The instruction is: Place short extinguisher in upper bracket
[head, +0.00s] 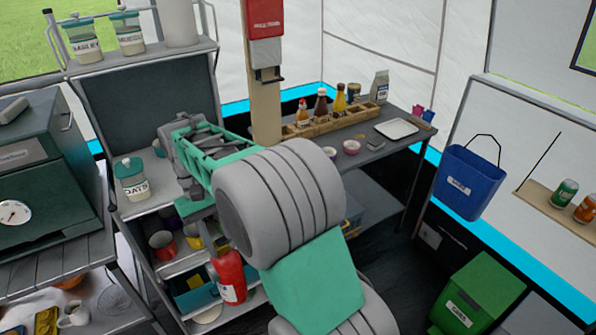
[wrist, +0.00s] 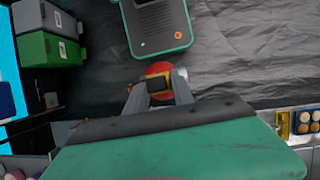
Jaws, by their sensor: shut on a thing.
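The red short extinguisher (head: 230,280) hangs roughly upright below my arm in the head view, in front of the lower shelves. In the wrist view its red top (wrist: 158,69) shows between the fingers of my gripper (wrist: 157,90), which is shut on its dark upper part. The wooden post (head: 264,110) stands behind my arm, with a red and grey sign box near its top. A small dark bracket (head: 268,75) on the post sits just below the box and looks empty. The post's lower part is hidden by my arm. The extinguisher is lower than the bracket and apart from it.
A shelf rack with jars (head: 132,180) and cups stands behind and left of the extinguisher. A side table with bottles (head: 321,105), bowls and a white tray (head: 396,128) is right of the post. A blue bucket (head: 467,182) and green bin (head: 478,290) are at right.

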